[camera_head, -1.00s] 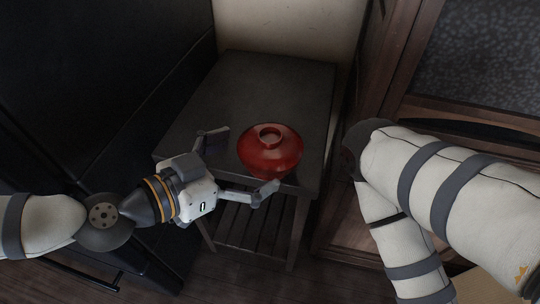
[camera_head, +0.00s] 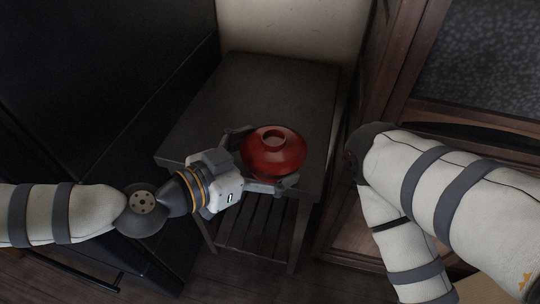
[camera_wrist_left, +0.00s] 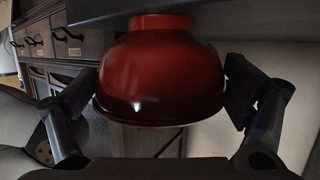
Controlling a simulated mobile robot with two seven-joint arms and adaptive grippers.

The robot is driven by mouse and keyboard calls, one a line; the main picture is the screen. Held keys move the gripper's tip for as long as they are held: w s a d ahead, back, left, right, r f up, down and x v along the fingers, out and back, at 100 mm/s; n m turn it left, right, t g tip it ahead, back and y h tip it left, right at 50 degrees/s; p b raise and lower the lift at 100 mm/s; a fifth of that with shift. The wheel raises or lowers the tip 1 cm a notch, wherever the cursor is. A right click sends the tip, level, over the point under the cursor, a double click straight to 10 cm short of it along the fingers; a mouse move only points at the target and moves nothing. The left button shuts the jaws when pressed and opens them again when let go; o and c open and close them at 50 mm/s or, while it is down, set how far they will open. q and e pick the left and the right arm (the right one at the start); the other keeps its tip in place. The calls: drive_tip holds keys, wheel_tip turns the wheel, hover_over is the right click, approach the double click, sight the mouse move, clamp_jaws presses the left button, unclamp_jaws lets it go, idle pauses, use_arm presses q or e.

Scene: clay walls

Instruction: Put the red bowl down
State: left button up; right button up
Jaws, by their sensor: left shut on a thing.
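The red bowl (camera_head: 273,155) is glossy, with a ring-shaped knob on top. It is over the front part of a dark side table, near its front edge, and looks level. My left gripper (camera_head: 266,158) has its two fingers on opposite sides of the bowl and is shut on it. In the left wrist view the red bowl (camera_wrist_left: 160,75) fills the space between the dark fingers, its narrow ring end against a dark slab at the top. Whether the bowl rests fully on the table is hard to tell. My right gripper is out of view.
The dark side table (camera_head: 230,95) has a clear top behind the bowl and a slatted shelf below. A black cabinet (camera_head: 110,90) stands at the left. A brown wooden frame (camera_head: 400,60) is at the right, beside my right arm.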

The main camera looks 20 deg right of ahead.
use_arm(q)
wheel_tip(320, 180, up, 18)
drive_tip(key=p, duration=0.3)
drive_tip(key=shift+p, duration=0.35)
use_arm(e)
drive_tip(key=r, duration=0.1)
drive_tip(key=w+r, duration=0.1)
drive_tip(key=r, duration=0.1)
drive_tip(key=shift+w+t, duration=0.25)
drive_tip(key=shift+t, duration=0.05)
